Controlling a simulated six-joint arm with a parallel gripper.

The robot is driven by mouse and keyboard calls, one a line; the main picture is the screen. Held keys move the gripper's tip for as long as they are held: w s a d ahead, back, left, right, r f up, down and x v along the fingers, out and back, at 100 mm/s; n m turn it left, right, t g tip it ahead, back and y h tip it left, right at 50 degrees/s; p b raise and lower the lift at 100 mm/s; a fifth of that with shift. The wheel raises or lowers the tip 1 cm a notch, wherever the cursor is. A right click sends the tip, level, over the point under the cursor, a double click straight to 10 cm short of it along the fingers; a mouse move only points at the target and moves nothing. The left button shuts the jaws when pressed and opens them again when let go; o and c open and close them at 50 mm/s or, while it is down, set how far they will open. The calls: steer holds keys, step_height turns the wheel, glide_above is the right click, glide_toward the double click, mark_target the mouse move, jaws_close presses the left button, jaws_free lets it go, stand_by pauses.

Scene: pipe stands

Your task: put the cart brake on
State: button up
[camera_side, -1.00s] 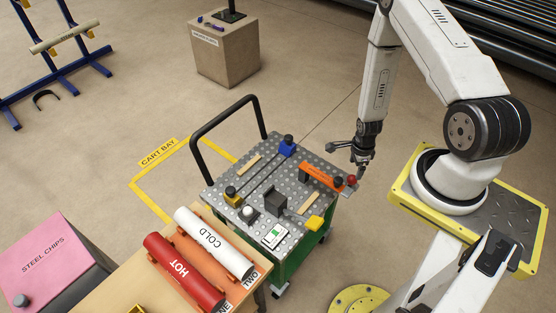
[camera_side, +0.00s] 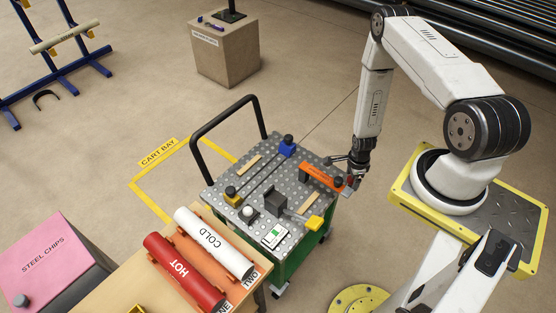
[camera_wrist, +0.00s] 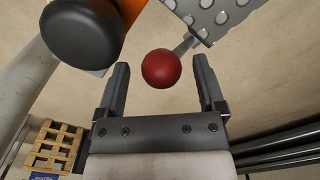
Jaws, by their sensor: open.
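The cart (camera_side: 285,158) has a grey perforated top and a green body. The brake is a lever with a red ball knob at the cart's right edge. In the wrist view the red ball (camera_wrist: 161,68) lies between my two fingers, with a short grey rod (camera_wrist: 186,45) running from it to the perforated plate. My gripper (camera_wrist: 163,66) is open, a finger on each side of the ball, with gaps showing. In the side view my gripper (camera_side: 350,178) is down at the cart's right edge and mostly hides the knob.
An orange tool (camera_side: 318,175) with a dark knob lies on the cart close to my gripper. HOT and COLD cylinders (camera_side: 213,242) lie on the bench in front. A yellow floor outline (camera_side: 150,201) marks the cart bay, left of the cart.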

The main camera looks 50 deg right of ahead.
steer(key=shift+c, duration=0.2)
steer(key=c, duration=0.7)
steer(key=shift+d, duration=0.1)
steer(key=shift+w+d+r, duration=0.1)
steer(key=shift+d+r, duration=0.25)
steer(key=shift+d, duration=0.5)
steer(key=shift+d+r, duration=0.3)
steer(key=shift+d, duration=0.65)
steer(key=o, duration=0.7)
steer(key=shift+o, duration=0.2)
steer(key=shift+r, duration=0.15)
step_height(320, 180, up, 7)
